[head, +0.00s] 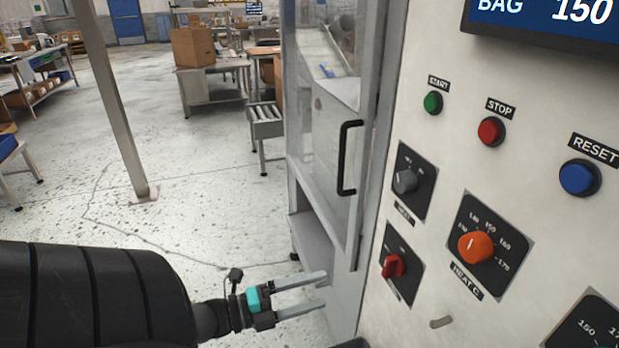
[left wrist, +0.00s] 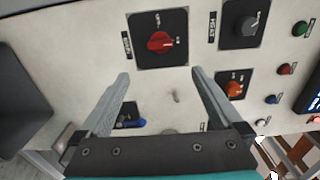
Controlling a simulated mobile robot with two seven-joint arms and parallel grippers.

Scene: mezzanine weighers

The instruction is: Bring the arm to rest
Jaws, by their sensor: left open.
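My left gripper (head: 322,290) is low in the head view, its arm coming in from the left. Its two pale fingers are apart with nothing between them. They point toward the machine's control panel (head: 375,320), left of the red knob (head: 393,266). My right gripper is in neither view.
The panel also carries a grey knob (head: 405,181), an orange heat dial (head: 475,245), and green (head: 432,102), red (head: 491,131) and blue (head: 578,178) buttons. A door with a black handle (head: 347,158) stands left of it. Open floor (head: 190,225) and a post (head: 115,105) lie further left.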

